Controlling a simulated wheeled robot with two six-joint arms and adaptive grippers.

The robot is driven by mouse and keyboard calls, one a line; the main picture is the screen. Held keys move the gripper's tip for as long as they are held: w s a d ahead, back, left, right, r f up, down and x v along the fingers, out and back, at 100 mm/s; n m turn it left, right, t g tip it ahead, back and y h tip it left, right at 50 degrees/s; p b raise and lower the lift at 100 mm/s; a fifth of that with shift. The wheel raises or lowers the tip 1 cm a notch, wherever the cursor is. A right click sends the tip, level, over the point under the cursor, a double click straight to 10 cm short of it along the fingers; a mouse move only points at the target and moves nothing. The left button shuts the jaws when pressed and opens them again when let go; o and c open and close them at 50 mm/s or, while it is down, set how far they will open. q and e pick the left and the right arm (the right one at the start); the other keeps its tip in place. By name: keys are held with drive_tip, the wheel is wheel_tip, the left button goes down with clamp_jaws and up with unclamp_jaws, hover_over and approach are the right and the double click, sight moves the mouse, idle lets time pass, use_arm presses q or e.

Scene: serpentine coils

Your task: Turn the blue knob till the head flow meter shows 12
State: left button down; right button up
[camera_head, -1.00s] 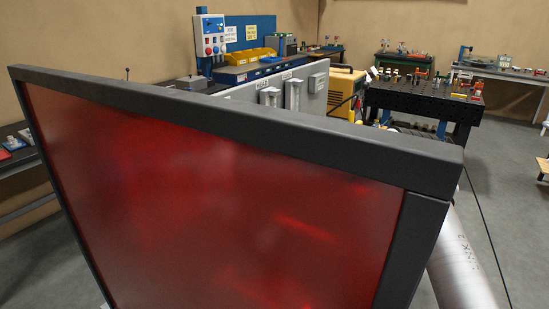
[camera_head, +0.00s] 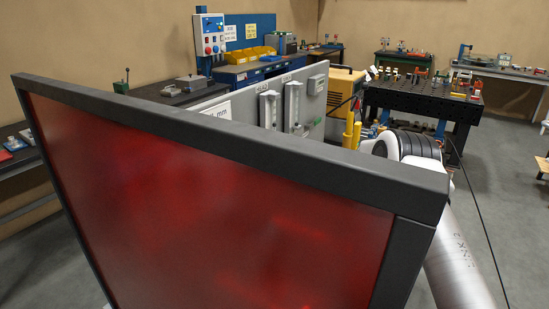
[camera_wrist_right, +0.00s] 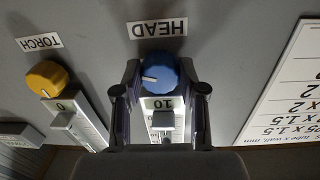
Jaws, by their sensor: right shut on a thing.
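The blue knob (camera_wrist_right: 161,73) sits under the HEAD label (camera_wrist_right: 160,28) in the right wrist view, which shows the panel upside down. Its white pointer mark faces the left of the picture. My right gripper (camera_wrist_right: 161,90) has one finger on each side of the knob and is shut on it. The head flow meter (camera_wrist_right: 163,119) lies just below the knob with a 10 mark visible; its float reading cannot be made out. The two flow meters show in the head view, the left one (camera_head: 269,109) being the head meter. The knob is hidden there. My left gripper is not in view.
A yellow knob (camera_wrist_right: 47,79) under a TORCH label is beside the blue one. A white table chart (camera_wrist_right: 292,95) is at the right of the wrist view. A red screen in a dark frame (camera_head: 230,117) blocks much of the head view. A black perforated table (camera_head: 425,99) stands behind.

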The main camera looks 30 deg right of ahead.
drive_tip(key=shift+r+m+p, duration=0.1)
drive_tip(key=shift+m+p, duration=0.6)
drive_tip(key=shift+m, duration=1.3)
drive_tip(key=o, duration=1.1)
drive_tip(key=shift+a, duration=0.1)
drive_tip(key=shift+o, duration=0.2)
drive_tip(key=v, duration=1.2)
